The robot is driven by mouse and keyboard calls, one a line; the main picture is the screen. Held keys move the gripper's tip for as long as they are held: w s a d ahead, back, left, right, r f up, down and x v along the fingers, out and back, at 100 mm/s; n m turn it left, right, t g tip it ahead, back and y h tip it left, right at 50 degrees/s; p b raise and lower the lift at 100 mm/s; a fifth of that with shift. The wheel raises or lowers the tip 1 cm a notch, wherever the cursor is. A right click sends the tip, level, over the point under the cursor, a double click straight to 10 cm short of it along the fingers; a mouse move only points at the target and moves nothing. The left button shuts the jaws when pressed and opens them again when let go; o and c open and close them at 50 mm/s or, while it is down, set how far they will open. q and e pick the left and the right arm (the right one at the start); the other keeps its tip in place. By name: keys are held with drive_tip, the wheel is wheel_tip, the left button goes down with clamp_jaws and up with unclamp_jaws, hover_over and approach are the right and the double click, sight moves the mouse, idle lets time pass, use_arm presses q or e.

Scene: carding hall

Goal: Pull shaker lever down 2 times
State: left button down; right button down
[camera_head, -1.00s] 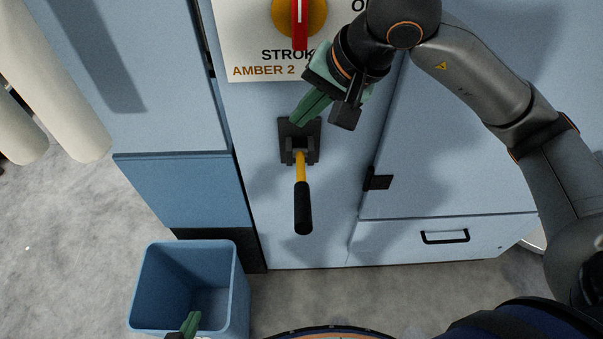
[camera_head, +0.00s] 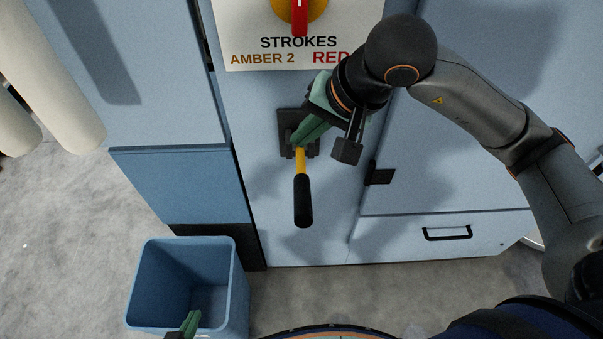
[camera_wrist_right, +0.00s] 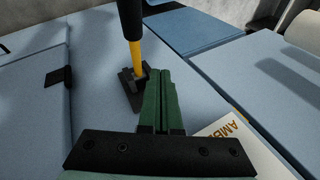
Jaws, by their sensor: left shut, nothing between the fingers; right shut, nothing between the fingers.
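The shaker lever (camera_head: 303,198) has a black grip on a yellow rod and hangs from a dark bracket (camera_head: 285,120) on the pale blue machine front. In the head view its grip points toward the bottom of the picture. It also shows in the right wrist view (camera_wrist_right: 130,18). My right gripper (camera_head: 296,141) is shut and empty. Its green fingertips are at the bracket, over the top of the yellow rod; I cannot tell whether they touch. My left gripper (camera_head: 190,320) shows only as a green tip at the bottom edge, shut, in front of the blue bin.
A sign reading "STROKES AMBER 2 RED" (camera_head: 290,55) with a red pointer on a yellow dial (camera_head: 300,14) is above the lever. A black latch (camera_head: 379,173) and a drawer handle (camera_head: 446,233) are to the right. An open blue bin (camera_head: 238,290) stands on the floor.

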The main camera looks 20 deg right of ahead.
sight(304, 172)
drive_tip(key=shift+s+a+f+b, duration=0.1)
drive_tip(key=shift+s+f+b, duration=0.1)
drive_tip(key=shift+f+b, duration=0.5)
drive_tip(key=shift+s+a+f+b, duration=0.1)
drive_tip(key=shift+s+f+b, duration=0.25)
drive_tip(key=shift+f+b, duration=0.45)
idle(0.9)
drive_tip(key=shift+s+f+b, duration=0.15)
drive_tip(key=shift+f+b, duration=0.35)
drive_tip(key=shift+b, duration=0.15)
idle(0.6)
idle(0.5)
